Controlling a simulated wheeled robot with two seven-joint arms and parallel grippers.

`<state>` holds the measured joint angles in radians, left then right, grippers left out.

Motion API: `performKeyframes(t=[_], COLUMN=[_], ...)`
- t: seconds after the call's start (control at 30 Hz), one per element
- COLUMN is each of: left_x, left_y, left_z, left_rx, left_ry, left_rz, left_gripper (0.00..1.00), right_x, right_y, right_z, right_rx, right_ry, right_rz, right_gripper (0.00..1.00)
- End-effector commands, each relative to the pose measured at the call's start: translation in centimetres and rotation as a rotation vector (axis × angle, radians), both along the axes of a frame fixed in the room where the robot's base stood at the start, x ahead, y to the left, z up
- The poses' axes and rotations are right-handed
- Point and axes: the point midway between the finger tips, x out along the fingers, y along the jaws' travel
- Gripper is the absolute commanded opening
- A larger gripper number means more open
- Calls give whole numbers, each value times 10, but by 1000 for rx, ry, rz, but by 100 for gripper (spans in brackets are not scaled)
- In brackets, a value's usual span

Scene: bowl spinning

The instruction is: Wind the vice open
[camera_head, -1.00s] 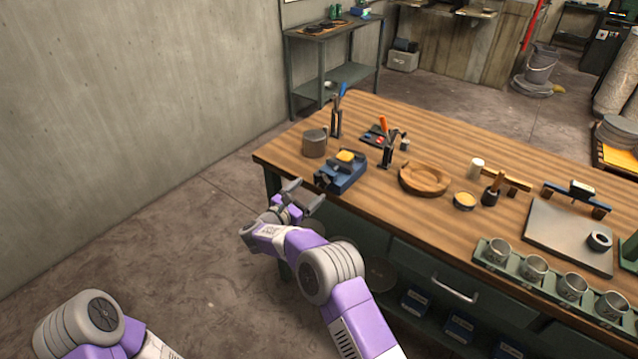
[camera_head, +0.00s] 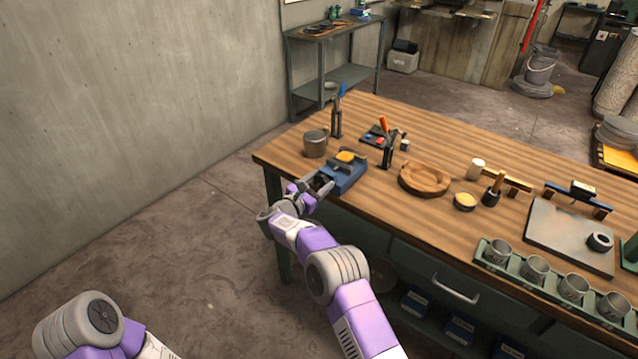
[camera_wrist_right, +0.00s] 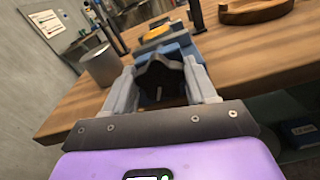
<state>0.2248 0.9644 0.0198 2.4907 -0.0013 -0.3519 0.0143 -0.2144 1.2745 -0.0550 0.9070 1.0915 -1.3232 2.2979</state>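The blue vice (camera_head: 350,173) sits at the left front corner of the wooden bench, with a yellow piece (camera_head: 346,156) on top; it also shows in the right wrist view (camera_wrist_right: 178,45). A dark lobed knob (camera_wrist_right: 160,76) is on the vice's near end. My right gripper (camera_head: 318,186) is at this end, its two fingers spread on either side of the knob; the wrist view shows the knob between the fingers (camera_wrist_right: 160,88). I cannot tell whether the fingers touch it. My left gripper is out of view; only part of that arm shows at lower left.
A grey cylindrical pot (camera_head: 315,144) stands close left of the vice, and also in the wrist view (camera_wrist_right: 101,65). A clamp-like tool with an orange handle (camera_head: 386,146) and a round wooden dish (camera_head: 425,178) stand to its right. The bench's front edge lies under my right arm.

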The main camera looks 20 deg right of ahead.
Motion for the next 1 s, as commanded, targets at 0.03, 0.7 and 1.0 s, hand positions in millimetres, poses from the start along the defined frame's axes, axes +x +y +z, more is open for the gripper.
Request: performKeyframes(t=[0.03,0.7,1.0], left_x=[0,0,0], left_y=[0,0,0], left_z=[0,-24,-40], left_rx=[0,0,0], left_ry=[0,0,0], left_rz=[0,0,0], left_gripper=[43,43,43], right_x=[0,0,1], right_y=[0,1,2], right_z=[0,-3,-3], right_rx=[0,-133,-304], right_ry=[0,172,394], right_rz=[0,0,1], right_gripper=[38,26,26])
